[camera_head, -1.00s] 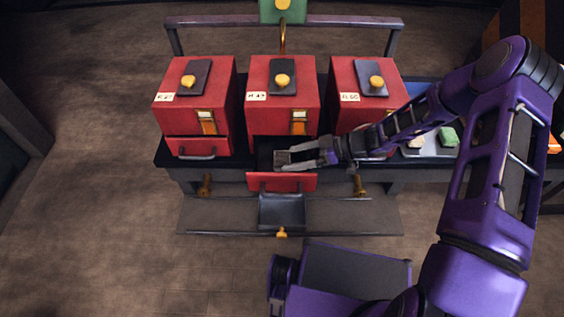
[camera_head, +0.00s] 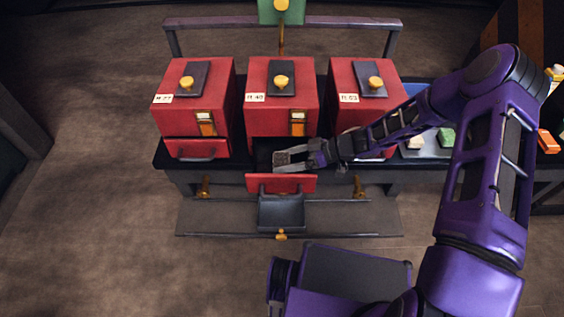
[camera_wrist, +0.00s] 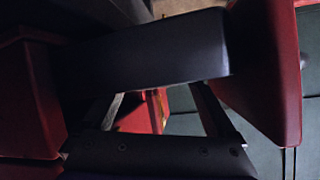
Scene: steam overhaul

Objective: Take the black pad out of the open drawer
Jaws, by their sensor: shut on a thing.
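The middle red cabinet has an open drawer, its red front (camera_head: 281,183) pulled toward me. My gripper (camera_head: 291,157) reaches in from the right, over the drawer opening behind that front. In the wrist view, the black pad (camera_wrist: 150,50) lies across the picture as a dark bar. Both fingers of my gripper (camera_wrist: 160,92) meet it, and they are shut on it. In the head view the pad is hard to tell from the dark fingers and the dark drawer inside. The red drawer front also shows at the right of the wrist view (camera_wrist: 270,75).
Red cabinets with yellow knobs stand left (camera_head: 194,105) and right (camera_head: 366,95) of the middle one. A dark tray (camera_head: 281,212) sits below the open drawer. A tray with small blocks (camera_head: 432,148) is on the bench at right. The floor at left is clear.

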